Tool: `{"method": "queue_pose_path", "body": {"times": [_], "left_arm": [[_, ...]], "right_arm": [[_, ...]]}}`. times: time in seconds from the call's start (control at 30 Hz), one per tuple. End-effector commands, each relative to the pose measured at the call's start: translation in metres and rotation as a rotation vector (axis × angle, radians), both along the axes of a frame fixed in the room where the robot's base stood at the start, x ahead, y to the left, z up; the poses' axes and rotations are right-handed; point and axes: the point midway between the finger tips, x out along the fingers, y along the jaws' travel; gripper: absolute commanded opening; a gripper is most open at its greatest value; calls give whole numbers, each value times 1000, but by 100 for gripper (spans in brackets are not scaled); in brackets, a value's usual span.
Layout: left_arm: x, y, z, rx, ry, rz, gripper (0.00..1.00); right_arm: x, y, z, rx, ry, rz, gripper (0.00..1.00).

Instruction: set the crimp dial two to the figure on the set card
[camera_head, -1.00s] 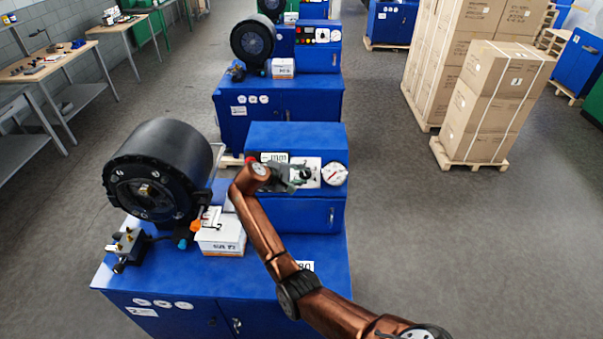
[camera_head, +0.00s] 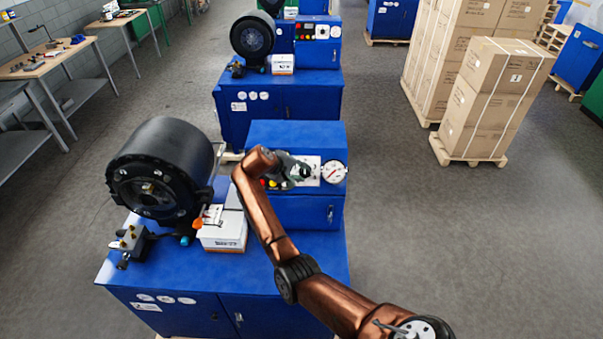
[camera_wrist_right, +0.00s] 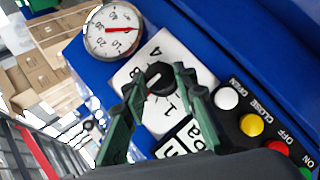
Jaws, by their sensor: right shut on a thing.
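The crimp dial (camera_wrist_right: 160,78) is a black knob on a white plate (camera_wrist_right: 196,70) with printed figures, of which a 4 and a 1 show. My right gripper (camera_wrist_right: 158,88) has its green fingers on either side of the knob and is shut on it. In the head view my right gripper (camera_head: 302,172) is at the blue control box (camera_head: 290,138) of the near crimper and partly covers the plate. The set card cannot be made out for certain; a white label with dark print (camera_wrist_right: 180,140) lies below the plate in the wrist view. My left gripper is not in view.
A round gauge (camera_wrist_right: 113,32) with a red needle sits beside the plate. White, yellow, red and green buttons (camera_wrist_right: 250,125) line the other side. The black crimper head (camera_head: 160,165) and a white box (camera_head: 224,232) stand left of my arm.

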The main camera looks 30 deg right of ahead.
Motion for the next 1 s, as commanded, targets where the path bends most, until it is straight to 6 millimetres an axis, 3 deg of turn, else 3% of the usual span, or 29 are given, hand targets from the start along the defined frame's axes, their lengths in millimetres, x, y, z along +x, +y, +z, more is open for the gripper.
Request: {"method": "queue_pose_path", "body": {"times": [0.1, 0.13, 0.37, 0.73, 1.0], "left_arm": [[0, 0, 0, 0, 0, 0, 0], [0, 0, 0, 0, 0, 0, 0], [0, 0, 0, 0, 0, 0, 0], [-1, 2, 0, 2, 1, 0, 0], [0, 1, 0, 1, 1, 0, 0]], "right_arm": [[1, 0, -1, 1, 0, 2, 2], [1, 0, -1, 1, 0, 2, 28], [0, 0, 0, 0, 0, 1, 43], [-1, 4, 4, -1, 0, 1, 44], [-10, 37, 38, -1, -4, 4, 44]]}}
